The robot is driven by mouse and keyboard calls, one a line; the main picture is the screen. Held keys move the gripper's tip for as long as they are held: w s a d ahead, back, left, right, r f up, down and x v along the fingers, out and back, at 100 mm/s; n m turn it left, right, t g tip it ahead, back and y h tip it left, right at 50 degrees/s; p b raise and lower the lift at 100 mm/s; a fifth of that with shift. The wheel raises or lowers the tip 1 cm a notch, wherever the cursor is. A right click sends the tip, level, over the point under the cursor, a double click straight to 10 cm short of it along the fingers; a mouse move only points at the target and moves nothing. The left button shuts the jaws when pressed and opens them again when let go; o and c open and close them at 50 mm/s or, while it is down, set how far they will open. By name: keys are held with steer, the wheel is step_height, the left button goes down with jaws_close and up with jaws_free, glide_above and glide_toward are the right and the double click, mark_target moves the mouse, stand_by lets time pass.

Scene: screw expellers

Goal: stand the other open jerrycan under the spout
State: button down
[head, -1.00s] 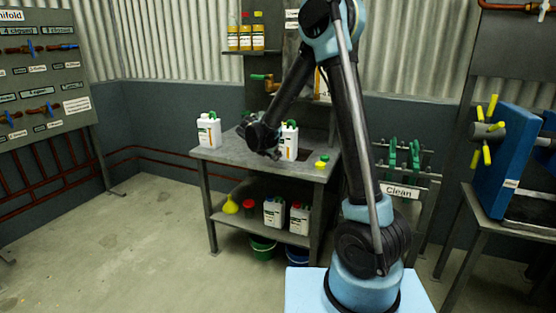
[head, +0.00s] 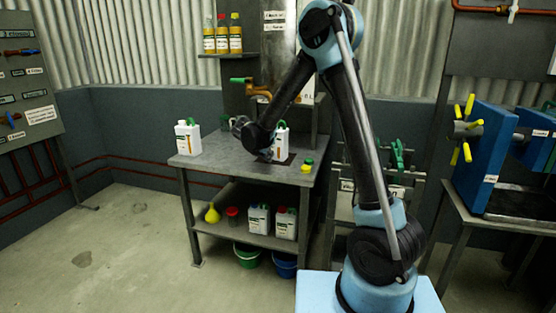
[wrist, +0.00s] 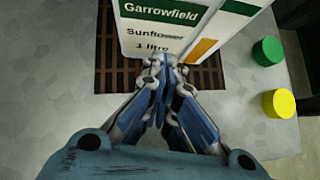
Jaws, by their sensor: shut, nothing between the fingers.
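A white jerrycan (head: 281,138) with a green handle stands upright on the workbench below the brass spout (head: 262,94). In the wrist view the jerrycan (wrist: 175,30) has a "Garrowfield Sunflower 1 litre" label and stands on a brown slotted grate (wrist: 108,65). Its top is out of that view. My gripper (wrist: 165,62) is shut and empty, fingertips close in front of the label; I cannot tell whether they touch it. My gripper (head: 268,154) partly hides this jerrycan in the head view. Another white jerrycan (head: 187,138) stands at the bench's left end; its mouth is too small to judge.
Green (wrist: 267,51) and yellow (wrist: 279,103) caps lie right of the grate. Two jerrycans (head: 258,219) (head: 286,223) and a yellow funnel (head: 212,214) are on the lower shelf. Bottles (head: 222,38) stand on a wall shelf. Floor left of the workbench (head: 210,163) is clear.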

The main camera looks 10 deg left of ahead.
steer(key=shift+w+d, duration=0.15)
steer(key=shift+d, duration=0.05)
steer(key=shift+s+a, duration=0.2)
steer(key=shift+s, duration=0.3)
steer(key=s, duration=0.1)
steer(key=s+a, duration=0.1)
steer(key=s+a+r, duration=0.1)
steer(key=s, duration=0.1)
steer(key=v, duration=0.8)
steer(key=s+d+r+m+g, duration=0.1)
steer(key=s+d+m, duration=0.35)
steer(key=d, duration=0.55)
steer(key=s+d+r+m+g, duration=0.1)
steer(key=s+d+m+g, duration=0.15)
steer(key=d+m, duration=0.45)
steer(key=s+d+r+m+g, duration=0.1)
steer(key=s+d+m, duration=0.25)
steer(key=d, duration=0.85)
steer(key=s+d+f+m+y, duration=0.1)
steer(key=s+d+f+m, duration=0.2)
steer(key=s+m, duration=0.2)
steer(key=s+d+f+m+g+y, duration=0.1)
steer(key=s+d+f+m, duration=0.2)
steer(key=s, duration=0.7)
steer(key=s+d+f+m+y, duration=0.1)
steer(key=s+d+f+m, duration=0.2)
steer(key=s+m, duration=0.4)
steer(key=shift+s+d+f+m+y, duration=0.3)
steer(key=shift+s+d+m, duration=0.15)
steer(key=shift+d, duration=0.25)
